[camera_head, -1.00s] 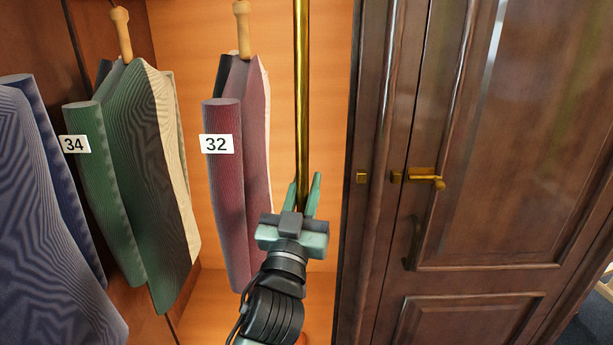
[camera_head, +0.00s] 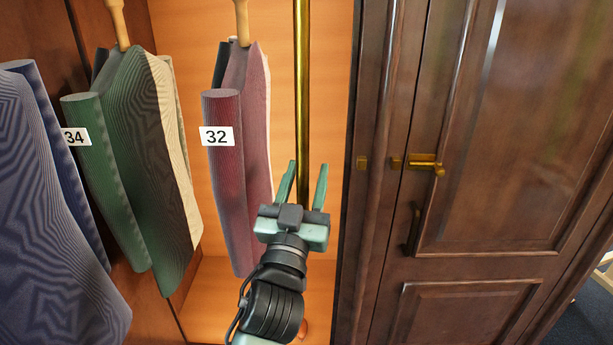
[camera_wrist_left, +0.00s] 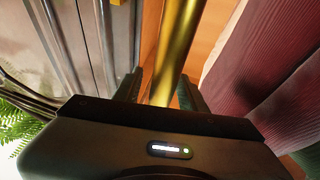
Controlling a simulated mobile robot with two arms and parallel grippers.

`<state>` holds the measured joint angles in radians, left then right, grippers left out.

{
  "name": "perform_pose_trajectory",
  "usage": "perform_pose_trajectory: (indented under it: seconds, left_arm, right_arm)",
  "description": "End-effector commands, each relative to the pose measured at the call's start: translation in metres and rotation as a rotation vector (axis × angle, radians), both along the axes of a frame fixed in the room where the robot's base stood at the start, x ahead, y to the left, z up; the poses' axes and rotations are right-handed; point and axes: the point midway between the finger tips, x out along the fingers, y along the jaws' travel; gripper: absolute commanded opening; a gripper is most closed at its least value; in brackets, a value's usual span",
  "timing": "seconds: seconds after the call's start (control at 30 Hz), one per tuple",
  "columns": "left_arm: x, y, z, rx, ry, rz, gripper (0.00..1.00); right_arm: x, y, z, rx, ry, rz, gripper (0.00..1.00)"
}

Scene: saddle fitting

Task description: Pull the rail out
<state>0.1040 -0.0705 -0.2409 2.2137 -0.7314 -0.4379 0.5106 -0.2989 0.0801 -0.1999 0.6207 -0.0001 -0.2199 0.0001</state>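The rail (camera_head: 302,95) is a brass-coloured bar that runs from the top of the head view down into the wardrobe's opening. My left gripper (camera_head: 306,172) is open, with its two green fingers to either side of the rail's lower visible part. In the left wrist view the rail (camera_wrist_left: 176,50) passes up between the two dark fingers (camera_wrist_left: 160,92). The fingers stand apart from it. The rail's far end is out of the picture. My right gripper is in neither view.
A maroon jacket (camera_head: 228,180) tagged 32 hangs just left of the rail, close to the gripper. A green jacket (camera_head: 135,150) tagged 34 and a blue one (camera_head: 45,200) hang further left. The dark wooden door (camera_head: 490,150) with brass handle (camera_head: 425,163) stands to the right.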

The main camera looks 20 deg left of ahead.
Motion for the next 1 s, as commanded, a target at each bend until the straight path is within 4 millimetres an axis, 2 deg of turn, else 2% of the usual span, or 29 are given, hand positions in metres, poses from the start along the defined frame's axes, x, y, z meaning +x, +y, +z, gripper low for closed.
perform_pose_trajectory:
  seconds: [0.17, 0.4, 0.53, 0.7, 1.0]
  left_arm:
    - [-0.014, -0.001, -0.010, -0.001, 0.002, 0.000, 0.41]
    - [-0.052, -0.004, -0.026, -0.002, 0.003, -0.001, 0.41]
    - [-0.065, -0.006, -0.030, -0.001, 0.001, -0.001, 0.41]
    - [-0.072, -0.006, -0.031, 0.000, 0.000, 0.000, 0.41]
    - [-0.071, -0.006, -0.030, 0.000, 0.000, 0.000, 0.41]
  right_arm:
    - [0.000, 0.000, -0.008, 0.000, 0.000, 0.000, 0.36]
    - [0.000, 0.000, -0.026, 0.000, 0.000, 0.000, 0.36]
    - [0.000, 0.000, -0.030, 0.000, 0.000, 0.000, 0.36]
    - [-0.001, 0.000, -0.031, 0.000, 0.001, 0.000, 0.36]
    - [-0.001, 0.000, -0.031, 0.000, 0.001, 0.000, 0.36]
